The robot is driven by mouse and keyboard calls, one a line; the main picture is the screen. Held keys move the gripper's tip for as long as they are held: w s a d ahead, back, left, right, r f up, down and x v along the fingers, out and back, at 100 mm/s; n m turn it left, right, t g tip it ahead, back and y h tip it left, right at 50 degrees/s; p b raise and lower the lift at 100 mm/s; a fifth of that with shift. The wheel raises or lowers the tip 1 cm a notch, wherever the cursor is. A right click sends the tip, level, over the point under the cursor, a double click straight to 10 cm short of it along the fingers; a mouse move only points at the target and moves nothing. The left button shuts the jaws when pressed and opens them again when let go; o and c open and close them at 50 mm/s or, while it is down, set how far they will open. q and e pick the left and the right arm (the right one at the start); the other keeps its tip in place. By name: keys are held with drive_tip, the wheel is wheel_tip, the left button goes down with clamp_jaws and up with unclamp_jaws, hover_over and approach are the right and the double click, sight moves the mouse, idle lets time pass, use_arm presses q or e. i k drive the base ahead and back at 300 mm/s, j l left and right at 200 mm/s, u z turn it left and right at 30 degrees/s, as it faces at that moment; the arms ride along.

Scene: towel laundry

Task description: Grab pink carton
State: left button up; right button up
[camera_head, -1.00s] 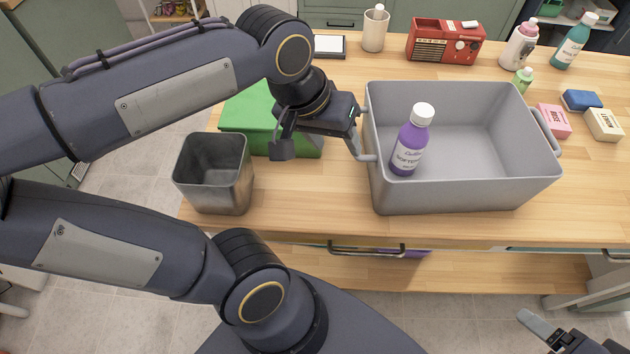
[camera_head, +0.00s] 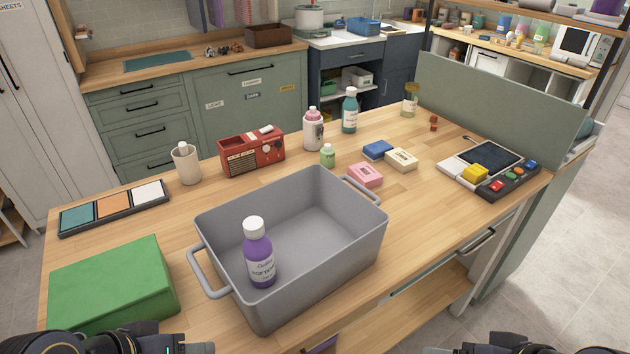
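The pink carton (camera_head: 365,175), a small box with printing, lies on the wooden table just beyond the back right handle of the grey tub. It stands apart from both of my grippers. My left gripper (camera_head: 190,346) shows only in part at the bottom left edge, in front of the green box. My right gripper (camera_head: 465,350) barely shows at the bottom right edge. The frame cuts off both, so their fingers cannot be judged.
The grey tub (camera_head: 333,213) holds a purple bottle (camera_head: 259,258). Near the carton are a blue block (camera_head: 377,149), a cream carton (camera_head: 401,160) and a small green bottle (camera_head: 327,156). The table right of the carton is clear up to a button panel (camera_head: 508,180).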

sight(364, 172)
drive_tip(key=k+j+u, duration=0.1)
drive_tip(key=k+u, duration=0.2)
drive_tip(key=k, duration=0.35)
drive_tip(key=i+l+u, duration=0.15)
drive_tip(key=u, duration=0.3)
drive_tip(key=l+u, duration=0.4)
drive_tip(key=i+l+u, duration=0.1)
drive_tip(key=u, duration=0.35)
drive_tip(key=i+l, duration=0.1)
drive_tip(key=l, duration=1.65)
drive_tip(key=i, duration=0.05)
